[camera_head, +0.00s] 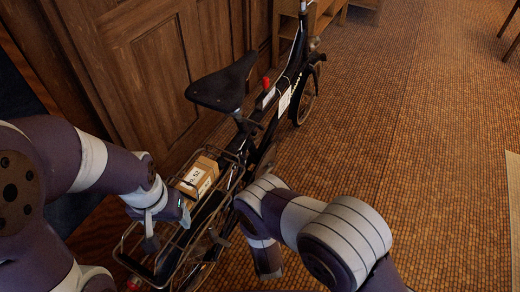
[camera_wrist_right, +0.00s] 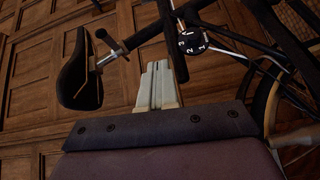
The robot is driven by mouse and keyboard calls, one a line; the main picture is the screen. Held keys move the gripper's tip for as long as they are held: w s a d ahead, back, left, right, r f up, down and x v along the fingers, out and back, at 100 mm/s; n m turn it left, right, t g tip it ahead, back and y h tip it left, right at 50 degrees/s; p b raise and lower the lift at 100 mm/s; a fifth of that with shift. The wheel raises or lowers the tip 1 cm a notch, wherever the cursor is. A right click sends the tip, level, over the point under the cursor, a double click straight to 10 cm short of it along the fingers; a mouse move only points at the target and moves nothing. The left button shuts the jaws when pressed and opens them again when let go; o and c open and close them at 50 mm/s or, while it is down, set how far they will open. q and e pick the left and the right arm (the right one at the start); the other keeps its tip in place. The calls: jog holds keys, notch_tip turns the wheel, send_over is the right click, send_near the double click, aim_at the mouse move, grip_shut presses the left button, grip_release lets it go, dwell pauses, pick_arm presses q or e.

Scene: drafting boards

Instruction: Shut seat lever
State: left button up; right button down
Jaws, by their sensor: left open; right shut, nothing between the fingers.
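A black bicycle saddle (camera_head: 223,85) is on a bicycle standing along the wooden panelling. In the right wrist view the saddle (camera_wrist_right: 82,72) shows at left, with its metal seat post (camera_wrist_right: 112,56) running into the dark frame. My left gripper (camera_head: 168,228) is open over the rear rack.
A cardboard box (camera_head: 198,177) sits on the wire rear rack (camera_head: 165,271). A black dial with white digits (camera_wrist_right: 192,41) is on the bicycle near my right fingers. The panelled wall (camera_head: 150,60) stands close at left.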

notch_tip(320, 180, up, 6)
jog(key=n+t, duration=0.3)
jog(key=shift+f, duration=0.1)
jog(key=shift+a, duration=0.1)
jog(key=b, duration=0.2)
send_near(258, 126)
jog(key=w+a, duration=0.2)
jog(key=a, duration=0.1)
jog(key=w+d, duration=0.2)
jog(key=w, duration=0.1)
jog(key=shift+w+r, duration=0.1)
jog(key=shift+r, duration=0.25)
jog(key=shift+w+d+r, duration=0.2)
jog(key=shift+w+d, duration=0.1)
